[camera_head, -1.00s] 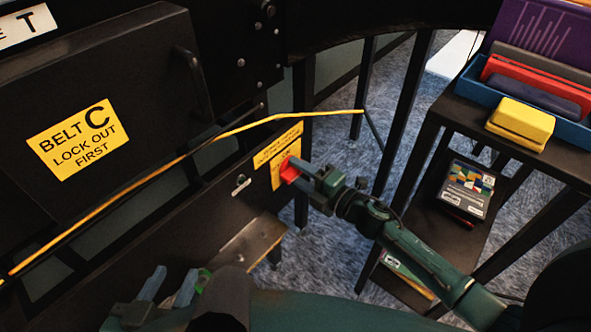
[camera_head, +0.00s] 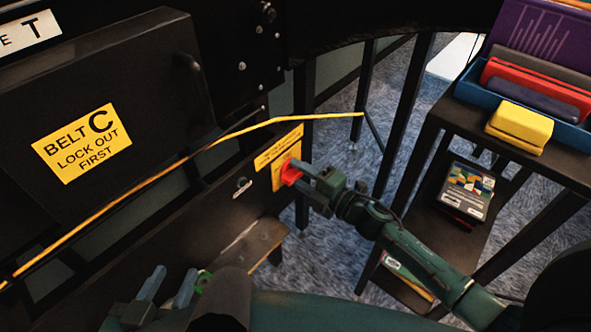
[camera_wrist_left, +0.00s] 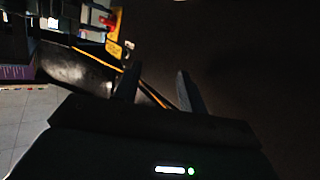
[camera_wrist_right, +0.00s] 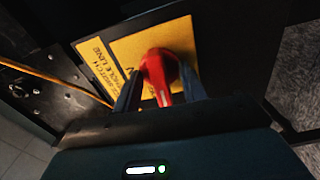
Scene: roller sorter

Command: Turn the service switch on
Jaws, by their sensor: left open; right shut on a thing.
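The service switch is a red rotary handle (camera_head: 290,174) on a yellow plate (camera_head: 279,158) fixed to the dark machine panel. My right gripper (camera_head: 308,178) is at the switch with its fingers on the red handle. In the right wrist view the red handle (camera_wrist_right: 160,76) sits between the two fingers (camera_wrist_right: 160,95), its grip part pointing down toward the gripper. The printing on the plate is partly covered by the handle and fingers. My left gripper (camera_head: 168,290) is open and empty at the lower left, away from the switch; its fingers also show in the left wrist view (camera_wrist_left: 155,90).
A yellow cord (camera_head: 230,134) runs across the machine in front of the black cover with its yellow lock-out label (camera_head: 82,143). A small metal ledge (camera_head: 245,248) juts out below the switch. A dark shelf with a blue tray (camera_head: 470,88) stands at the right.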

